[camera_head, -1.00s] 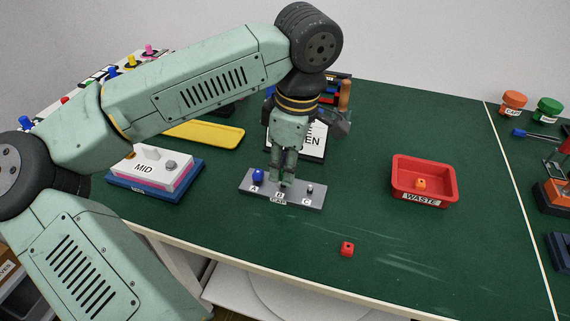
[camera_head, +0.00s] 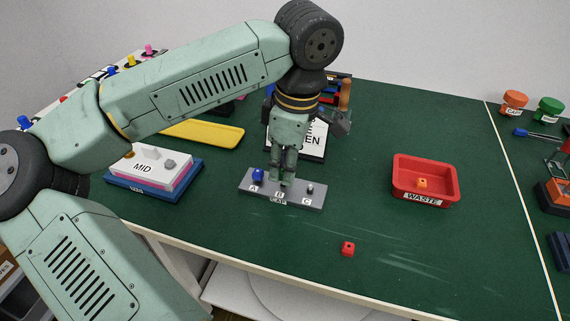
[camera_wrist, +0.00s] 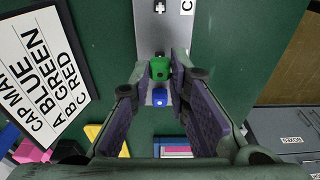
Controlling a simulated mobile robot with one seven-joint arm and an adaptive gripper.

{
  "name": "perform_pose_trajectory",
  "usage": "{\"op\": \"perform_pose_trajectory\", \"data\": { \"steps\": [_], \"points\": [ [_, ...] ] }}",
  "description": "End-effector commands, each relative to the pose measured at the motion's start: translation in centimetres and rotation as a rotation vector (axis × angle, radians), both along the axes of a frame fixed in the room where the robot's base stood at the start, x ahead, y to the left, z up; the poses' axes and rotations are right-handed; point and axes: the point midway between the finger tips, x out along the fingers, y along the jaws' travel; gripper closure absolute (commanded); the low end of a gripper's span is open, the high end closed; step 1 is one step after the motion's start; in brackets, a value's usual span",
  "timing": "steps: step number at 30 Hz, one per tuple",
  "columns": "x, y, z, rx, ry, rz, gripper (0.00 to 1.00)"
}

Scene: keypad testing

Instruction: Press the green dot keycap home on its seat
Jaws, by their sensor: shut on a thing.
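The green keycap (camera_wrist: 160,68) shows between my fingertips in the wrist view. My gripper (camera_head: 281,182) is shut on it and points down over position B of the grey keypad base (camera_head: 318,201). The fingers hide the green cap and the B seat in the head view. I cannot tell how far the cap is down on its seat. A blue keycap (camera_head: 258,175) sits at position A; it also shows in the wrist view (camera_wrist: 160,97). At position C a bare post (camera_head: 309,188) shows.
A red keycap (camera_head: 348,249) lies loose near the table's front edge. A red WASTE tray (camera_head: 452,190) at the right holds an orange cap (camera_head: 422,183). A MID block (camera_head: 150,170) stands left. The cap map sign (camera_wrist: 40,65) stands behind the base. Green mat right of the base is clear.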

Motion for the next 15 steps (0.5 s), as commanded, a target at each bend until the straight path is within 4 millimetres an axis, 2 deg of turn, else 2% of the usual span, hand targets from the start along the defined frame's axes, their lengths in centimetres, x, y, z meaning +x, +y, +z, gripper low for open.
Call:
{"op": "perform_pose_trajectory", "data": {
  "steps": [15],
  "points": [
    [0.01,0.00,-0.80,0.000,0.000,0.000,0.95]
  ]
}}
